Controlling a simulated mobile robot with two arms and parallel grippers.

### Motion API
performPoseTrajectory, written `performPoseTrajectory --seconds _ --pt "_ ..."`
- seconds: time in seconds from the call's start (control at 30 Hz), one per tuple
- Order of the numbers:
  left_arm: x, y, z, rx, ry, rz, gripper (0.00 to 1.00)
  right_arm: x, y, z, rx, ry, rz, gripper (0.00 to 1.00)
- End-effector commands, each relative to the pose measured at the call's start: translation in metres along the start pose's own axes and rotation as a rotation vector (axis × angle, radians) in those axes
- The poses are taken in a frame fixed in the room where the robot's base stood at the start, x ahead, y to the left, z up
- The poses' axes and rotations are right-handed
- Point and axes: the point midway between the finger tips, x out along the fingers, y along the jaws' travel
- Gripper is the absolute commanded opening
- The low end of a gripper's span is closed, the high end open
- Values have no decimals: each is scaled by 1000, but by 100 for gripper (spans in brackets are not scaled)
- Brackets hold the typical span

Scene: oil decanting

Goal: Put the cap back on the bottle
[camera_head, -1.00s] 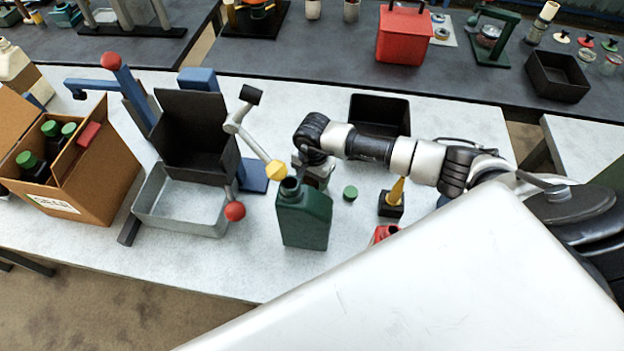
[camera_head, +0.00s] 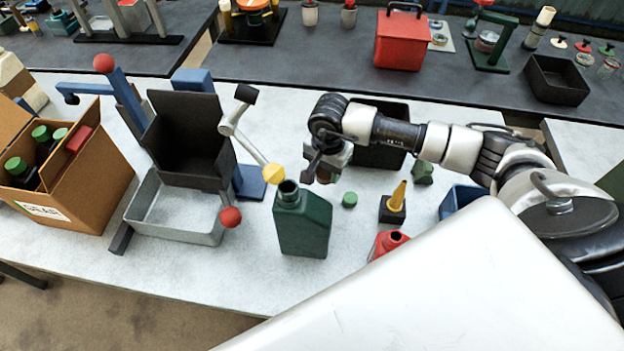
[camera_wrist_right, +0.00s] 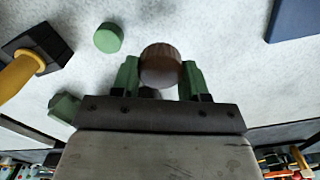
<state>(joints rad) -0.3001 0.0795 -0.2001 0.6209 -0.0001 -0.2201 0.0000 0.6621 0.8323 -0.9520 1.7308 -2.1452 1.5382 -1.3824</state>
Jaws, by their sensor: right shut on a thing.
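A dark green bottle (camera_head: 303,228) stands upright on the light table with its dark neck open. A round green cap (camera_head: 350,199) lies on the table to its right; it also shows in the right wrist view (camera_wrist_right: 107,37). My right gripper (camera_head: 318,172) is above the table, behind and slightly right of the bottle neck. Its green fingers (camera_wrist_right: 160,78) are shut on a brown, ribbed, round thing (camera_wrist_right: 160,62) in the wrist view. The green cap lies apart from these fingers. My left gripper is not in view.
A yellow-tipped funnel on a black block (camera_head: 393,204) and a red can (camera_head: 388,243) stand right of the bottle. A metal tray (camera_head: 175,232) and a cardboard box (camera_head: 100,180) stand left.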

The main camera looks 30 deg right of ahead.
Motion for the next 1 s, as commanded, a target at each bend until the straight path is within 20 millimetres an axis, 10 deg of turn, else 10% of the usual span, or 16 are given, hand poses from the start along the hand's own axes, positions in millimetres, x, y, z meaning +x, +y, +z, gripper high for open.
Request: performPoseTrajectory --seconds 0.4,1.0 --pt "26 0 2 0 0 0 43 -41 68 -27 1 3 1 23" --pt "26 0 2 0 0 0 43 -50 76 -29 -1 0 0 23"
